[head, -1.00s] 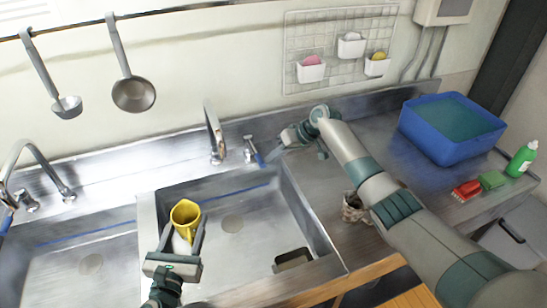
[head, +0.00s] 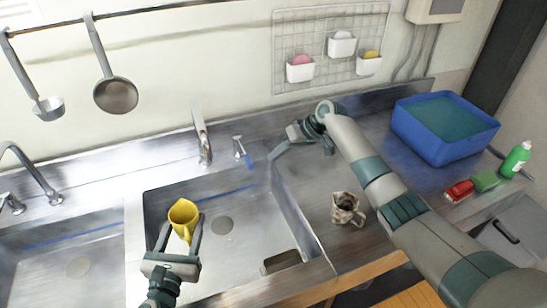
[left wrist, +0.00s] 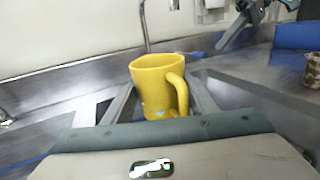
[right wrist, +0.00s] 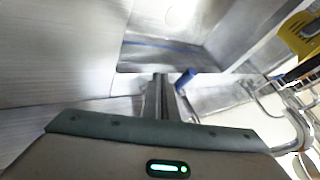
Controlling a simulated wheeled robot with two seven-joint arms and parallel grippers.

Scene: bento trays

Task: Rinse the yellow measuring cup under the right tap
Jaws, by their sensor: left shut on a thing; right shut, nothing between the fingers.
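The yellow measuring cup (head: 182,213) is held over the right basin, in front of the right tap (head: 203,145). My left gripper (head: 181,228) is shut on it. In the left wrist view the cup (left wrist: 155,85) looks upright, handle to the right, and the tap spout (left wrist: 145,25) is behind it. No water stream is visible; the cup's inside is hard to read. The tap's lever has a blue end (head: 248,160). My right gripper (head: 273,157) is shut and empty, just right of the lever. In the right wrist view the blue end (right wrist: 186,78) is beside the fingers (right wrist: 160,92).
A patterned mug (head: 347,209) stands on the counter right of the basin. A blue tub of water (head: 408,128), a red brush (head: 459,190), a green sponge (head: 485,181) and a green bottle (head: 517,160) are farther right. Another tap (head: 38,172) stands at the left basin.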

